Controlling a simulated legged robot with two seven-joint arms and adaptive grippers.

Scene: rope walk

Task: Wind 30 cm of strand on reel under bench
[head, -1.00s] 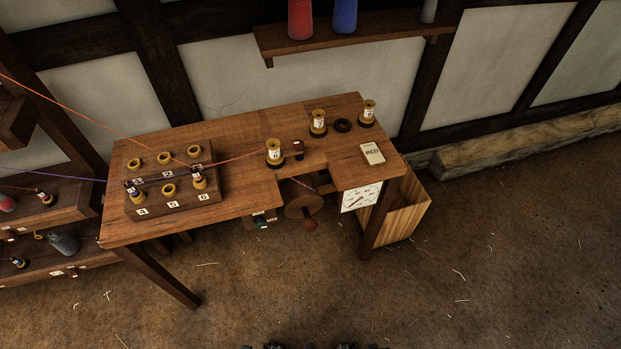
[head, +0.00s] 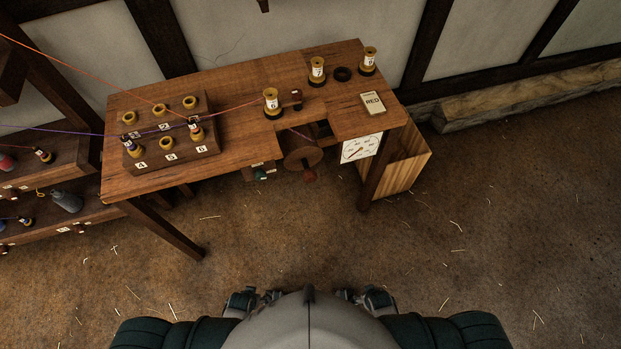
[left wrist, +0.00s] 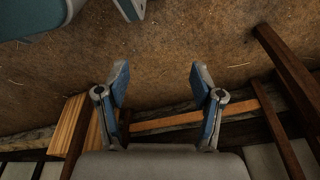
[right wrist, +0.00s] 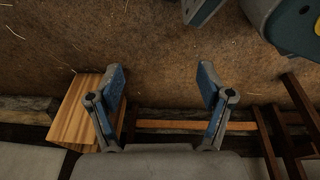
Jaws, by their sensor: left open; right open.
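The wooden reel (head: 303,158) hangs under the front of the bench (head: 235,93), with a reddish knob (head: 310,176) on it. A white dial (head: 360,149) is on the bench front to its right. An orange strand (head: 240,108) runs from the left over the peg block to a labelled bobbin (head: 271,103) above the reel. A purple strand (head: 60,129) runs to the block from the left. My left gripper (head: 270,297) and right gripper (head: 350,295) are low in front of my body, well short of the bench. In the wrist views the left jaws (left wrist: 160,75) and right jaws (right wrist: 162,75) are open and empty.
The numbered peg block (head: 170,145) stands on the bench's left. Two more bobbins, a dark ring (head: 343,74) and a RED card (head: 373,103) are at its right. A wooden bin (head: 405,165) stands by the right leg. Shelves (head: 60,165) are at left. The floor before the bench is clear.

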